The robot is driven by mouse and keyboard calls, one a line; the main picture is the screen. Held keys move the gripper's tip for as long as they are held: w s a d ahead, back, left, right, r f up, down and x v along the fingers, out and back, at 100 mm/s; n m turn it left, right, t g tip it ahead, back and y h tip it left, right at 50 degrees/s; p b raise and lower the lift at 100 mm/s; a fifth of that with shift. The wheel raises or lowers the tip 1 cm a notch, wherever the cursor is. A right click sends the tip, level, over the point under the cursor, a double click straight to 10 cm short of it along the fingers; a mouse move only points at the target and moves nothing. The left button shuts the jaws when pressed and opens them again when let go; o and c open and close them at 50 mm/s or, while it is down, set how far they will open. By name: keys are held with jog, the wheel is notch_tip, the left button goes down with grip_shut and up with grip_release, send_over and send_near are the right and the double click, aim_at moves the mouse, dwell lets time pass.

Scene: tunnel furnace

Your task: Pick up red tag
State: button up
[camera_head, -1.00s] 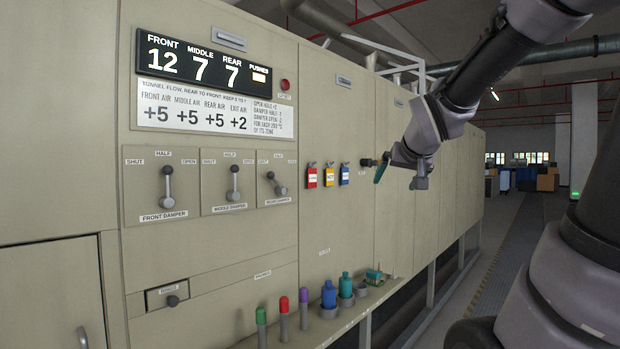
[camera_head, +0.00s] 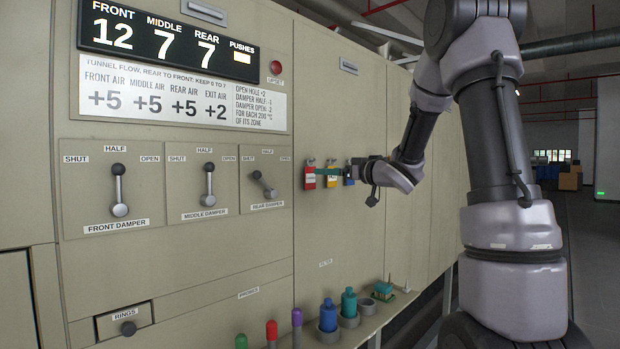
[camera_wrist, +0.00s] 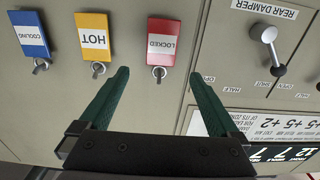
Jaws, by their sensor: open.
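The red tag (camera_head: 310,174), lettered LOCKED, hangs from a small hook on the furnace panel, left of the yellow tag. It also shows upside down in the wrist view (camera_wrist: 163,55), above the gap between my fingers. My gripper (camera_head: 325,171) is open and empty in front of the tags. In the wrist view its green fingers (camera_wrist: 158,95) spread to either side of the red tag's lower picture end, where the hook is. I cannot tell how far the fingertips are from the panel.
The yellow HOT tag (camera_wrist: 95,37) and blue COOLING tag (camera_wrist: 30,35) hang close beside the red one. The rear damper lever (camera_head: 264,184) juts out to its left. A ledge below holds several capped pegs and a blue bottle (camera_head: 328,316). The panel between is clear.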

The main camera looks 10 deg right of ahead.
aim_at(311, 170)
jog(key=x, duration=0.7)
jog(key=shift+a, duration=0.15)
jog(key=c, duration=1.4)
jog(key=shift+c, duration=0.2)
